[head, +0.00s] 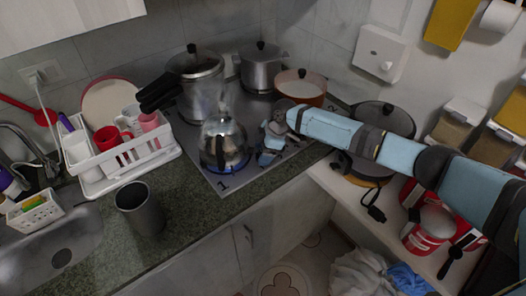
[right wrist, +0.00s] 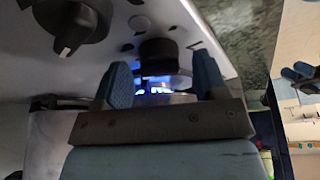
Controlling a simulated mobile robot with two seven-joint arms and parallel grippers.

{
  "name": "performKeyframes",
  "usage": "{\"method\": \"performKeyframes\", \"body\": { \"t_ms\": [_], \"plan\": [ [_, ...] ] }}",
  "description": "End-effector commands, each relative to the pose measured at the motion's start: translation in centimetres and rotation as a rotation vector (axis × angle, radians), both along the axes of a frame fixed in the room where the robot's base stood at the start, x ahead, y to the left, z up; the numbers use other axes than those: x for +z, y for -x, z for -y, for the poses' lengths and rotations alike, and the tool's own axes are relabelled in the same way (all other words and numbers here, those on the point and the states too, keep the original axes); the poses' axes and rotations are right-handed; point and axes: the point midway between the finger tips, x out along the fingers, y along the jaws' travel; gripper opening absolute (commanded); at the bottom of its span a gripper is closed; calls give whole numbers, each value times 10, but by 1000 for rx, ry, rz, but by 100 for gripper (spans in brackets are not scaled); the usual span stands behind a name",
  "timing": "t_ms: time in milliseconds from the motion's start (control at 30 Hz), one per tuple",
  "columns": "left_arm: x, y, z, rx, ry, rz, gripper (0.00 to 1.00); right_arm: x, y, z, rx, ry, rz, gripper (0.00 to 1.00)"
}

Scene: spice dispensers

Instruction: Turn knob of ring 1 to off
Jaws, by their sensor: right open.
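A metal kettle (head: 224,143) stands on the front left ring, with a blue flame (head: 232,171) under it and a printed "1" (head: 223,187) by the hob's near corner. My right gripper (head: 268,150) is over the front right part of the hob, beside the kettle, and hides much of the knob area. In the right wrist view its two blue fingers (right wrist: 162,82) are apart. A dark round knob-like part (right wrist: 158,50) shows beyond and between them, with blue flame just below it in the picture. Contact cannot be told. Another black knob (right wrist: 72,30) shows at upper left. My left gripper is not in view.
Pots (head: 200,90) and an orange pan (head: 300,88) stand at the back of the hob (head: 215,181). A white dish rack (head: 140,160) is to the left. A dark cup (head: 139,210) stands on the counter, whose front left stretch is otherwise clear.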

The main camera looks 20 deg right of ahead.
Motion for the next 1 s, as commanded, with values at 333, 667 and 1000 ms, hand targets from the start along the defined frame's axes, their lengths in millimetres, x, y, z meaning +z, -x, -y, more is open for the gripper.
{"method": "performKeyframes", "body": {
  "t_ms": [333,667,1000],
  "plan": [
    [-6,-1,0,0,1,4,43,54,3,23,0,1,5,66],
    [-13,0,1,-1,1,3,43,113,7,46,0,0,3,66],
    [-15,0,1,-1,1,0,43,127,8,52,0,-1,1,66]
  ]
}}
